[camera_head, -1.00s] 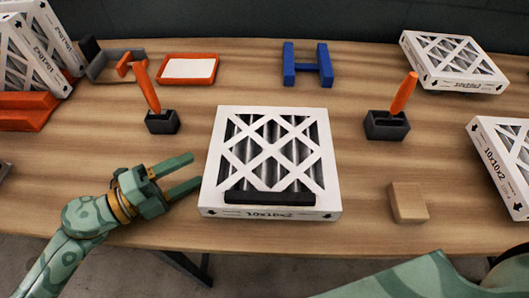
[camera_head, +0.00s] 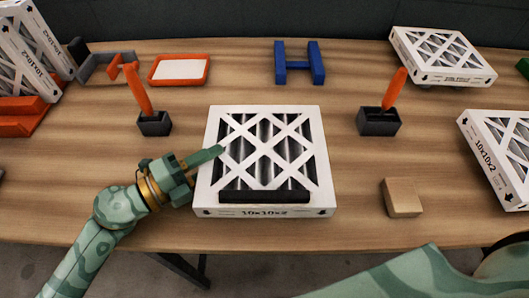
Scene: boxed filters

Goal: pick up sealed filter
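The filter (camera_head: 212,198), a flat white cardboard frame marked 10x10x2 with a white lattice over dark pleats, lies on the table in the middle. A black bar (camera_head: 264,197) lies along its near side. My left gripper (camera_head: 206,174) is at its left edge with fingers spread. One finger reaches over the top of the frame; the other is lower at the left side, its tip hidden by the frame. I cannot tell whether either finger touches. My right gripper is out of view; only part of my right arm shows at the bottom right.
Orange-handled tools in dark holders (camera_head: 154,124) (camera_head: 379,122) flank the filter. A tan block (camera_head: 402,198), blue H-shaped stand (camera_head: 300,63) and orange tray (camera_head: 180,70) also lie on the table (camera_head: 340,235).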

